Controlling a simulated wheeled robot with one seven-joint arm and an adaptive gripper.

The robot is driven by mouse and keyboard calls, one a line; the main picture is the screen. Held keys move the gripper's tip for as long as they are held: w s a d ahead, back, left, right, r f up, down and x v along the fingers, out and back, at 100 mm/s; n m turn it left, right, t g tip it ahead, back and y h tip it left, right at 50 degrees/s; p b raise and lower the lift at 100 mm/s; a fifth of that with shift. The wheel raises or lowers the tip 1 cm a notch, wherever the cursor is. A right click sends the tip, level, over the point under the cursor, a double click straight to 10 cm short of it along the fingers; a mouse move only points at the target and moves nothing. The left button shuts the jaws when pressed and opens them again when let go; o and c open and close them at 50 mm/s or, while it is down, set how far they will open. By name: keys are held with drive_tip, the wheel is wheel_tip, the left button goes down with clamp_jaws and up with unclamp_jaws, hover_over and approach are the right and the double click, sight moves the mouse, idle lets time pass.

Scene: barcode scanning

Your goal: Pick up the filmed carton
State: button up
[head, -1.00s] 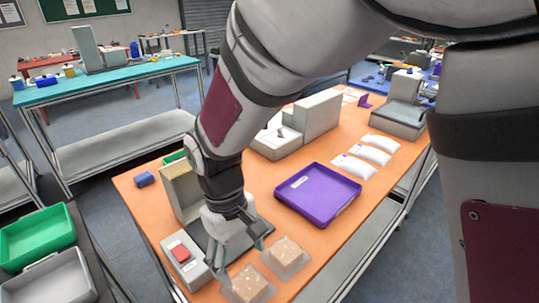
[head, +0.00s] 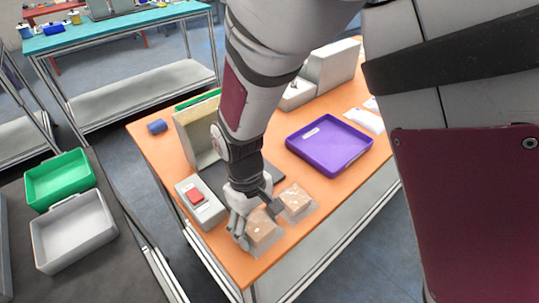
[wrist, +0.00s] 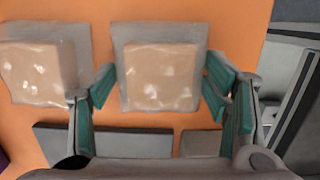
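Two tan cartons in clear film lie on the orange table near its front edge. The nearer carton (head: 264,232) shows in the middle of the wrist view (wrist: 158,77). The other carton (head: 296,201) lies just behind it to the right, and shows at the left of the wrist view (wrist: 38,73). My gripper (head: 256,217) is open at the nearer carton. In the wrist view its teal-padded fingers (wrist: 160,85) stand on either side of that carton, with gaps showing. I cannot tell the fingertip height above the table.
A grey box with a red button (head: 200,204) and a dark plate (head: 262,178) are close to my gripper. A purple tray (head: 330,146) lies behind the cartons. White pouches (head: 365,118) lie beyond it. Green (head: 60,180) and grey bins (head: 73,232) stand at the left.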

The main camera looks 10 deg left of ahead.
drive_tip(key=c, duration=1)
drive_tip(key=shift+c, duration=0.2)
drive_tip(key=shift+r, duration=0.15)
